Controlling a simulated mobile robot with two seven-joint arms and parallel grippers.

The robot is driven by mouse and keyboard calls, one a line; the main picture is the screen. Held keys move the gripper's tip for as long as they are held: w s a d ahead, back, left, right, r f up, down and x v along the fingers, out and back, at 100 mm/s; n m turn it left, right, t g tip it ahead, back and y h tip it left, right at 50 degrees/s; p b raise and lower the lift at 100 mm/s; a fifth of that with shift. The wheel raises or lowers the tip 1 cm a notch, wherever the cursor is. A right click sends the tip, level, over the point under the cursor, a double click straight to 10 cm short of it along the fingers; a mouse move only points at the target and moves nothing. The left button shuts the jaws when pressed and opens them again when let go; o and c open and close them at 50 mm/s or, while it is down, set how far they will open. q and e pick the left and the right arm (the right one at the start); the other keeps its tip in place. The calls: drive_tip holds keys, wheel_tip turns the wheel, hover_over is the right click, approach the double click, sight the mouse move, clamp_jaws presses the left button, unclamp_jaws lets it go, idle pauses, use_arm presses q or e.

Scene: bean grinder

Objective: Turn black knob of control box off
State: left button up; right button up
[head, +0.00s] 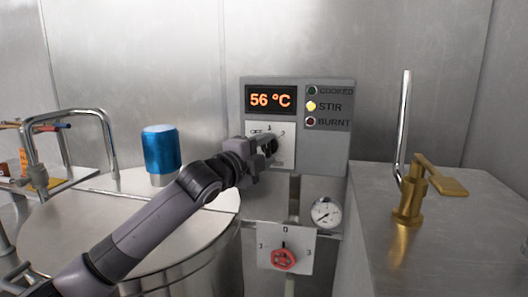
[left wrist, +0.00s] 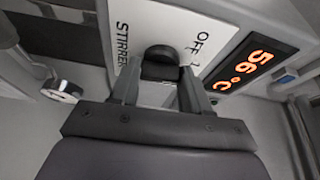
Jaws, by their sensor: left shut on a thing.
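The grey control box (head: 325,151) hangs on the back wall. Its display (head: 270,99) reads 56 °C, and the light beside STIR is lit yellow. My left gripper (head: 268,147) reaches the white plate (head: 285,161) at the box's lower left and hides much of it. In the left wrist view, my left gripper (left wrist: 161,88) has its two fingers on either side of the black knob (left wrist: 161,63) and is shut on it. The plate there reads STIRRER and OFF. The knob's exact pointing direction is hard to tell. My right gripper is not in view.
Below the box are a red knob (head: 284,259) on a white plate and a round gauge (head: 326,213). A large metal drum (head: 60,235) with a blue-topped cylinder (head: 161,151) stands left. A metal counter with a brass tap (head: 408,205) stands right.

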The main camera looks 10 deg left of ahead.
use_arm(q)
drive_tip(key=n, duration=0.1)
drive_tip(key=n+t+b, duration=0.1)
drive_tip(key=n, duration=0.1)
drive_tip(key=n+t+b, duration=0.1)
drive_tip(key=n, duration=0.1)
drive_tip(key=shift+d+f, duration=0.1)
drive_tip(key=shift+f, duration=0.25)
drive_tip(key=shift+n+t+y+b, duration=0.3)
drive_tip(key=shift+n+t+b, duration=0.4)
drive_tip(key=shift+n, duration=1.2)
drive_tip(key=shift+r+n, duration=0.1)
drive_tip(key=shift+n, duration=0.2)
drive_tip(key=o, duration=1.1)
drive_tip(key=shift+c, duration=0.2)
drive_tip(key=shift+s, duration=0.1)
drive_tip(key=b+v, duration=0.1)
drive_tip(key=v, duration=0.6)
drive_tip(key=shift+b, duration=0.4)
